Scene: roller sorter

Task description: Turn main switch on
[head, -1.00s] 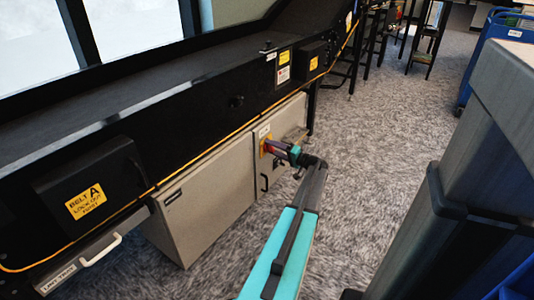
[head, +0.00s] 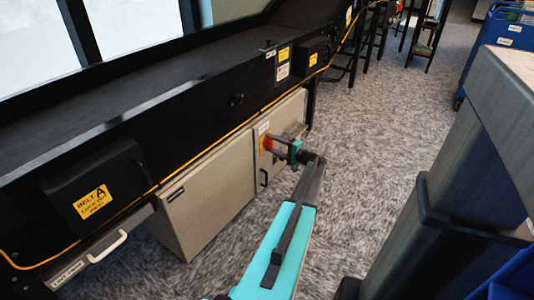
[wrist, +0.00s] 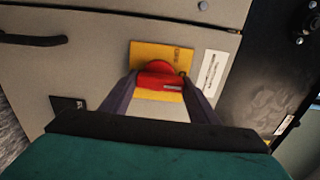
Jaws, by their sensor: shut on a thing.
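The main switch is a red rotary knob (wrist: 160,78) on a yellow plate (wrist: 150,54), fixed to the door of a beige cabinet. In the head view the red knob (head: 266,142) is small and partly hidden by my gripper (head: 274,147). In the wrist view my gripper (wrist: 158,88) has a finger on each side of the knob and is shut on it. A pale marking shows on the knob's right side. Small print on the yellow plate is too blurred to read.
The beige cabinet (head: 208,200) stands under a black conveyor (head: 150,110) with a yellow cord along it. A dark cabinet handle (wrist: 35,39) shows at left in the wrist view. Grey bin-like furniture (head: 450,180) stands at right. Carpet between is clear.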

